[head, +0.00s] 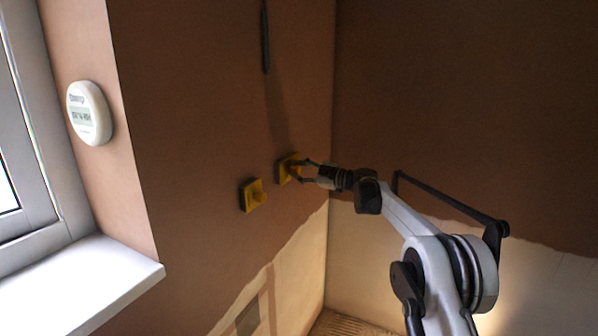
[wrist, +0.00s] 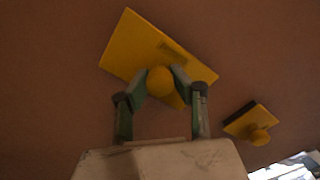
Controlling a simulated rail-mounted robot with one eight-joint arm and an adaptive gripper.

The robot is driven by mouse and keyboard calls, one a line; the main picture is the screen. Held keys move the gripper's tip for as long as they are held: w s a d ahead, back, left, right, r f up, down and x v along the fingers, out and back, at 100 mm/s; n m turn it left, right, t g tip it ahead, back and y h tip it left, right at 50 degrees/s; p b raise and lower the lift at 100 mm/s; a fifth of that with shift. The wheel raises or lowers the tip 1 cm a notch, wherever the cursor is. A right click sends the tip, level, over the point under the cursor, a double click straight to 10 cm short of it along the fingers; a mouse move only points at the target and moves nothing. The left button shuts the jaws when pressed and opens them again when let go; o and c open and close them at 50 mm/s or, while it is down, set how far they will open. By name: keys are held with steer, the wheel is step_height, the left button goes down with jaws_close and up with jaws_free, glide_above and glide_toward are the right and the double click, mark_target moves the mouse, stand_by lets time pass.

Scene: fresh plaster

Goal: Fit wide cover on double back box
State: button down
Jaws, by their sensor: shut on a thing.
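The wide cover (head: 286,168) is a yellow rectangular plate with a round yellow knob, at the brown plastered wall. It also fills the upper middle of the wrist view (wrist: 140,48), its long edge sloping down to the right. My gripper (head: 297,169) is shut on the knob, with a fingertip on each side of it in the wrist view (wrist: 161,80). The double back box is not visible. I cannot tell whether the cover touches the wall or sits slightly off it.
A smaller yellow cover with a knob (head: 253,196) is on the wall to the left and lower. A round white meter (head: 89,113) hangs by the window, above a white sill (head: 85,285). A dark vertical strip (head: 265,38) is higher on the wall. A room corner lies just right.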

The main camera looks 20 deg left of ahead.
steer(key=c, duration=1.4)
jaws_free()
steer(key=d, duration=0.2)
steer(key=d+b, duration=0.1)
steer(key=d, duration=0.1)
steer(key=d+b, duration=0.1)
steer(key=d, duration=0.2)
steer(key=shift+s, duration=0.35)
